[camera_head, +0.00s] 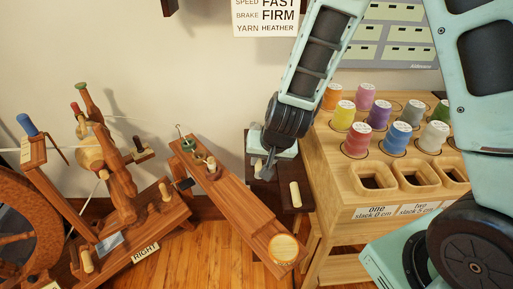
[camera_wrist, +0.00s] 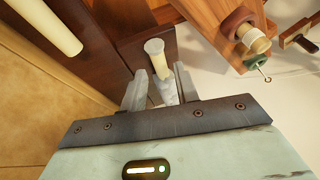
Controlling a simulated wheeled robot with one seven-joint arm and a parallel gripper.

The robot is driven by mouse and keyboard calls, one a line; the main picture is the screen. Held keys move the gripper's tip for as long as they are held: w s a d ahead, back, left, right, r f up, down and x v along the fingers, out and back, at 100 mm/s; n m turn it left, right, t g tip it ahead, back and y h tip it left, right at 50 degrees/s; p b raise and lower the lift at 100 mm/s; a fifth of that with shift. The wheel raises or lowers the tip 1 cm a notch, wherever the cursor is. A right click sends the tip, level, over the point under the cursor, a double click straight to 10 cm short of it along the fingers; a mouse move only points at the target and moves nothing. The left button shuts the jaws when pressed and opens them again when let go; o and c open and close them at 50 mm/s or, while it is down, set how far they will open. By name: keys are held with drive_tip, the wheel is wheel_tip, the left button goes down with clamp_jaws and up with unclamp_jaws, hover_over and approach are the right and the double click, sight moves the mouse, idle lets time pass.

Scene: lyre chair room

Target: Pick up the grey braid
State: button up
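My gripper (camera_wrist: 160,90) points down at a dark wooden rack in the wrist view. Its two grey fingers stand apart, on either side of a cream peg (camera_wrist: 156,58). A pale grey piece (camera_wrist: 168,92), which looks like the grey braid, shows between the fingers below the peg, close to the right finger. I cannot tell whether the fingers touch it. In the head view my gripper (camera_head: 265,168) is small and low over the dark rack (camera_head: 289,206), left of the spool table; the braid is not clear there.
A second cream peg (camera_head: 295,194) stands on the rack near my gripper. A spinning wheel (camera_head: 110,190) and its slanted wooden beam (camera_head: 235,200) are to the left. The spool table (camera_head: 330,155) with several coloured spools is close on the right. The wall is behind.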

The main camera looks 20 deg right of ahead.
sight(260, 167)
drive_tip(key=b+x, duration=0.2)
drive_tip(key=x, duration=0.3)
drive_tip(key=shift+w+d+f, duration=0.1)
drive_tip(key=shift+d+f, duration=0.05)
drive_tip(key=shift+d, duration=0.05)
clamp_jaws()
